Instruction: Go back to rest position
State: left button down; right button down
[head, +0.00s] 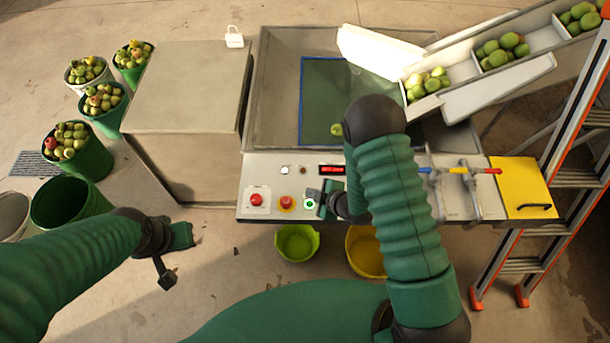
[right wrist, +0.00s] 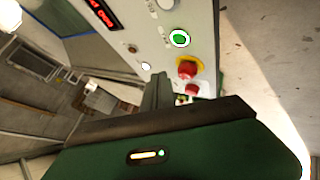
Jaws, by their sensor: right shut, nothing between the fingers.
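My right gripper (head: 326,203) is shut and empty at the front control panel (head: 448,205), close to the green button (head: 309,203). I cannot tell whether it touches the panel. In the right wrist view the gripper (right wrist: 162,90) sits below the lit green button (right wrist: 180,39) and beside the red buttons (right wrist: 187,69). My left gripper (head: 172,262) hangs over the floor at the lower left, apart from everything.
A red button (head: 256,200) and a red emergency stop (head: 286,201) sit left of the green one. Yellow-green (head: 297,243) and yellow (head: 366,250) buckets stand below the panel. An orange ladder (head: 548,190) is at right. Fruit buckets (head: 92,158) stand at left.

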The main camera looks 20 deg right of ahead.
jog(key=shift+w+d+r, duration=0.1)
jog(key=shift+w+r, duration=0.05)
jog(key=shift+r, duration=0.05)
jog(key=s+d+r+m+g+h+b, duration=0.1)
jog(key=s+d+r+m+g+h, duration=0.1)
jog(key=s+r+m, duration=0.5)
jog(key=s+d+r+m+g+h+b, duration=0.1)
jog(key=s+d+r+m+g+h, duration=0.1)
jog(key=s+r+m, duration=0.5)
notch_tip(320, 180, up, 2)
jog(key=shift+d+r+g+b, duration=0.15)
jog(key=shift+d+g+b, duration=0.2)
jog(key=shift+g, duration=0.45)
jog(key=shift+s, duration=0.15)
